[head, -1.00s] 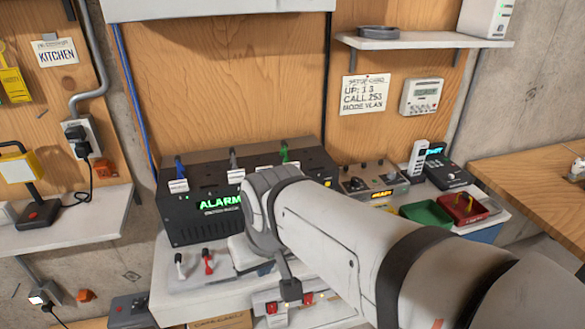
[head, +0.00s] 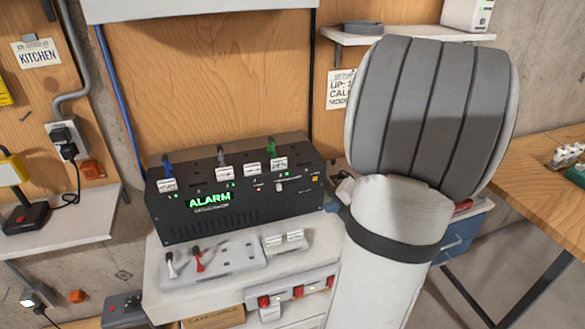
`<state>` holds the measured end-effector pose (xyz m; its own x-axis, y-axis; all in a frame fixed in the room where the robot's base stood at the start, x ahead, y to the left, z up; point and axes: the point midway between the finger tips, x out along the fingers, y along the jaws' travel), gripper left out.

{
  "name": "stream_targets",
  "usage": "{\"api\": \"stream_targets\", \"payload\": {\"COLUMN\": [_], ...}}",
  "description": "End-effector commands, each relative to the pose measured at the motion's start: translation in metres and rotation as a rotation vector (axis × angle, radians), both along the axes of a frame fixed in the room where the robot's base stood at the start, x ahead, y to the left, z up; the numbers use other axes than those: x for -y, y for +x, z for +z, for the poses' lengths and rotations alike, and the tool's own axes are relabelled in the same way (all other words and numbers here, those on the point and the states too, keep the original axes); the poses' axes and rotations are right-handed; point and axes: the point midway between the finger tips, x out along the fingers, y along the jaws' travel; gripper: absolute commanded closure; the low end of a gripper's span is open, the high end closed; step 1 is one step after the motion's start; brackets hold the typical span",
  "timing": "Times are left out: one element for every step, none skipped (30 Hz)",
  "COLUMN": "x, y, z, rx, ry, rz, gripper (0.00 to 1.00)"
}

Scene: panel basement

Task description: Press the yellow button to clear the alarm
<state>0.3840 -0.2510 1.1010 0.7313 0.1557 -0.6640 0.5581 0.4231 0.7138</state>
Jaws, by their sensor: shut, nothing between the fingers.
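A black alarm unit (head: 265,214) stands on the light bench against the wooden panel. Its green display reads ALARM. A small yellow square button (head: 314,178) shows at the right end of its sloping face, uncovered in the head view. A small red mark and a white part sit to its left on the same face. My arm rises large at the right of the view, to the right of the alarm unit. I cannot make out my gripper; it appears hidden behind the arm or out of the picture.
Blue, grey and green levers stand along the unit's top. In front lies a grey plate (head: 212,262) with white and red toggles. A strip with red switches (head: 291,291) is on the bench's front. My arm hides most of the bench's right side.

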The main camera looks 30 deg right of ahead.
Motion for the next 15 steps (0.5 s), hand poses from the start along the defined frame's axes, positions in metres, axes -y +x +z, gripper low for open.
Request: {"api": "stream_targets", "payload": {"x": [0.0076,0.0105,0.0129,0.0138,0.0142,0.0143,0.0142,0.014,0.0139,0.0139,0.0138,0.0138,0.0138,0.0139,0.0141], "y": [-0.0023,-0.003,-0.0037,-0.0038,-0.0038,-0.0037,-0.0037,-0.0037,-0.0037,-0.0037,-0.0037,-0.0036,-0.0033,-0.003,-0.0019], "z": [-0.0017,-0.0021,-0.0025,-0.0027,-0.0027,-0.0028,-0.0027,-0.0027,-0.0026,-0.0026,-0.0026,-0.0026,-0.0027,-0.0028,-0.0029], "rx": [0.0,0.0,0.0,0.0,0.001,0.001,0.001,0.001,0.001,0.001,0.001,0.001,0.001,0.001,0.001], "ry": [0.036,0.051,0.064,0.071,0.075,0.076,0.076,0.075,0.074,0.074,0.074,0.074,0.074,0.073,0.073], "rz": [-0.054,-0.076,-0.095,-0.104,-0.109,-0.111,-0.109,-0.109,-0.108,-0.107,-0.107,-0.106,-0.106,-0.105,-0.105], "gripper": [1.0,1.0,1.0,1.0,1.0,1.0,1.0,1.0,1.0,1.0,1.0,1.0,1.0,1.0,1.0]}}
